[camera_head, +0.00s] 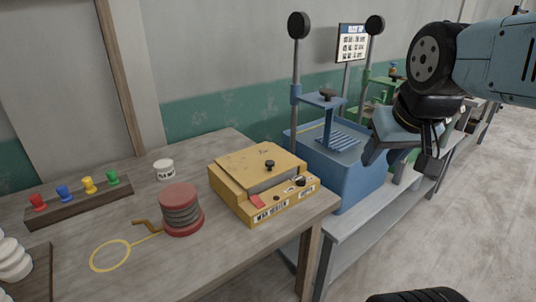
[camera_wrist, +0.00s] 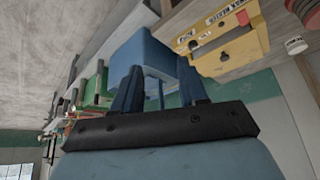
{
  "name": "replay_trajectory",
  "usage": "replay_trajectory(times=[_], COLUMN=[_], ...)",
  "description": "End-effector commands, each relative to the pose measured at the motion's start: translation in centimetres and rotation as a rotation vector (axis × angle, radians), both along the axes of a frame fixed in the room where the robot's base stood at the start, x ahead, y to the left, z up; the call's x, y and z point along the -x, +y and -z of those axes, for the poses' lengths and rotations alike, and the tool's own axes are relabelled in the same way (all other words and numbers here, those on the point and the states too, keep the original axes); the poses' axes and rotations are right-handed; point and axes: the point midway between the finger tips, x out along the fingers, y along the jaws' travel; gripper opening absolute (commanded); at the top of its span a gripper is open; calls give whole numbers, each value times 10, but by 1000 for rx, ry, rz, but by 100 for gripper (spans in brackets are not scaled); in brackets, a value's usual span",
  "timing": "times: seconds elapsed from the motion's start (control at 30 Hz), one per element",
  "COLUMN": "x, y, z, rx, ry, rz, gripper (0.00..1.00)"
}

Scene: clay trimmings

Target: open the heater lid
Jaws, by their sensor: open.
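The yellow wax heater (camera_head: 235,200) stands on the wooden table near its right end. Its flat lid (camera_head: 250,160) lies down on top and looks shut, with a black knob (camera_head: 270,165) near the front edge. The heater's front carries a red part, a black dial and a label. It also shows upside down at the upper right of the wrist view (camera_wrist: 240,50). My gripper (camera_head: 402,160) is open and empty, right of the heater and apart from it, in front of the blue machine. Its two dark blue fingers show in the wrist view (camera_wrist: 158,88).
A blue machine (camera_head: 345,180) with posts stands right of the heater, between it and my gripper. A red spool (camera_head: 181,212) with a crank, a white jar (camera_head: 164,170) and a rack of coloured pegs (camera_head: 80,204) stand on the table. Open floor lies at the right.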

Motion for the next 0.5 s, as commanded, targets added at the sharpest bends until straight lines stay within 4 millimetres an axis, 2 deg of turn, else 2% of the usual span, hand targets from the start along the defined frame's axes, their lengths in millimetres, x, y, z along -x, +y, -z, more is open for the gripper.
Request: replay_trajectory(times=[0.03,0.17,0.27,0.5], x=[0,-5,-16,-70], y=[0,2,6,29], z=[0,-3,-7,-23], rx=[0,9,32,129], ry=[0,8,32,127], rz=[0,-20,-74,-328], gripper=[45,57,57,57])
